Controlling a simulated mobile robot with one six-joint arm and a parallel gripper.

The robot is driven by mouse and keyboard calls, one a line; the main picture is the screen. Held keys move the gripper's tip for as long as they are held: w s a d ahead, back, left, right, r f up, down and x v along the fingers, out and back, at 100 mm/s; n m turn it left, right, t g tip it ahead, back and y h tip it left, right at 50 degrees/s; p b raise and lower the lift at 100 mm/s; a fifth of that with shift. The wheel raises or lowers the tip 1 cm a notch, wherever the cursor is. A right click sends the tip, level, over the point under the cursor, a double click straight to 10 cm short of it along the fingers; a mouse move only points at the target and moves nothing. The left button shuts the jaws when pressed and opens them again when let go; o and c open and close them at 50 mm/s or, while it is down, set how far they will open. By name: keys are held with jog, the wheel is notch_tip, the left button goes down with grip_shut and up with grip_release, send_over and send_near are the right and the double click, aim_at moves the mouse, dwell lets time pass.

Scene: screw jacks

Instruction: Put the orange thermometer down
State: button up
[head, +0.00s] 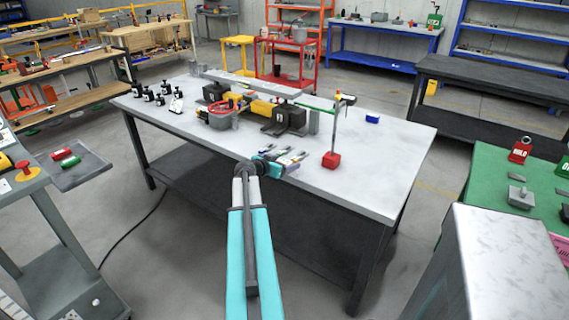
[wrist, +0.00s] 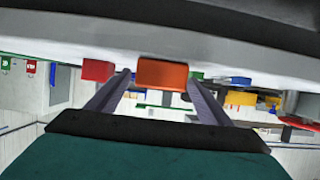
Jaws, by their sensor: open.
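The orange thermometer (wrist: 162,73) shows in the wrist view as a small orange block against the pale table top. It is between the tips of my gripper (wrist: 158,84), with the fingers spread to either side of it. The wrist picture is upside down. In the head view my gripper (head: 290,157) is low over the front edge of the grey workbench (head: 365,185). I cannot make out the thermometer there; my gripper seems to hide it. Whether a finger touches it is unclear.
A red block (head: 331,160) with an upright rod stands right of my gripper. Several black screw jacks (head: 155,96) stand at the left. A blue block (head: 372,118) sits farther right. The bench's right front is clear.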

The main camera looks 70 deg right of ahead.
jog(key=shift+r, duration=0.2)
jog(key=shift+w+a, duration=0.1)
jog(key=shift+a, duration=0.2)
jog(key=b+v, duration=0.2)
jog(key=v, duration=0.9)
jog(key=shift+a+r, duration=0.15)
jog(key=shift+r, duration=0.05)
